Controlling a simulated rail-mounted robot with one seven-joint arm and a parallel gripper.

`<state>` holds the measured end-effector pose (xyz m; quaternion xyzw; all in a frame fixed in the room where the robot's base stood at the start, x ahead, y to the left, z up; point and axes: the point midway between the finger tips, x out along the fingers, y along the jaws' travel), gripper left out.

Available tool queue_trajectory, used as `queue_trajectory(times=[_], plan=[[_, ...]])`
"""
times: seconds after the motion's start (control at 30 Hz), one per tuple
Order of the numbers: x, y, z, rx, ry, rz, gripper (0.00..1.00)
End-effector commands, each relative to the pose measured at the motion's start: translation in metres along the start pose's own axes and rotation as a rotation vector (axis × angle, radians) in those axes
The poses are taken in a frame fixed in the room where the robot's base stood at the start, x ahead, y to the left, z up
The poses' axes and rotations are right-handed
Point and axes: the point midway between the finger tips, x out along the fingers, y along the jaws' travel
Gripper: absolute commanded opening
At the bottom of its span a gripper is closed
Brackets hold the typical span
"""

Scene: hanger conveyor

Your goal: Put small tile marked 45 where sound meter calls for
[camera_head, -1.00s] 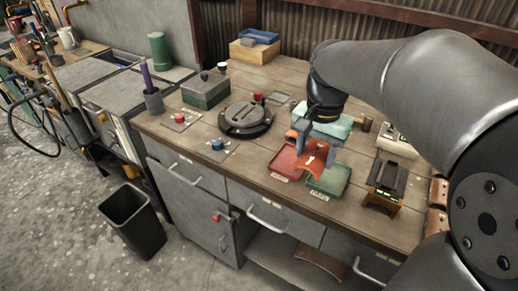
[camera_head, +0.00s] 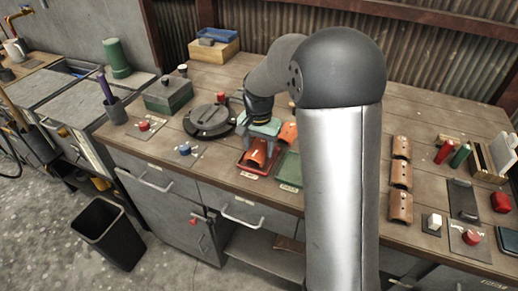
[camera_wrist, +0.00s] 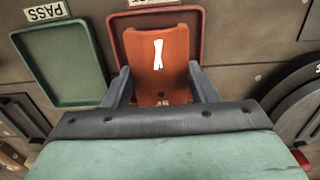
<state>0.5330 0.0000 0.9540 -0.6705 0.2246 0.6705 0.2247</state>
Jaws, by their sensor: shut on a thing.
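The orange curved tile (camera_head: 261,150) is between the fingers of my gripper (camera_head: 259,147), which is shut on it. In the wrist view the tile (camera_wrist: 160,55) has a white mark and an upside-down "45", partly cut off by my gripper (camera_wrist: 160,85). The tile is over or in the red tray (camera_wrist: 201,28); whether it touches the floor cannot be told. The red tray's label is cut off. The green tray (camera_wrist: 62,68), labelled PASS, is empty beside it; it also shows in the head view (camera_head: 288,172). No sound meter is visible now; my arm hides part of the bench.
Another orange piece (camera_head: 289,133) lies behind the trays. A round dark fixture (camera_head: 210,120) and a blue button (camera_head: 185,150) are to the left. Several brown curved tiles (camera_head: 401,176) stand in a row to the right. A black bin (camera_head: 108,232) is on the floor.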

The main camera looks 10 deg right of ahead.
Motion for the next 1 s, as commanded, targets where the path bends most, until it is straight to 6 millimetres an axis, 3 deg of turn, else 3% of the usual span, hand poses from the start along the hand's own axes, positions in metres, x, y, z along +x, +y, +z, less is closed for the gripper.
queue_trajectory(times=[0.1, 0.47, 0.5, 0.53, 0.83, 1.0], plan=[[0.014, 0.001, 0.000, 0.000, -0.001, 0.001, 0.28], [0.019, 0.000, 0.000, 0.000, 0.000, 0.000, 0.28], [0.019, 0.000, 0.000, 0.000, 0.000, 0.000, 0.58], [0.018, 0.000, 0.000, -0.001, 0.000, 0.000, 0.61], [0.016, 0.001, 0.000, 0.000, 0.000, 0.000, 0.61], [-0.002, 0.000, 0.000, -0.001, 0.003, -0.002, 0.61]])
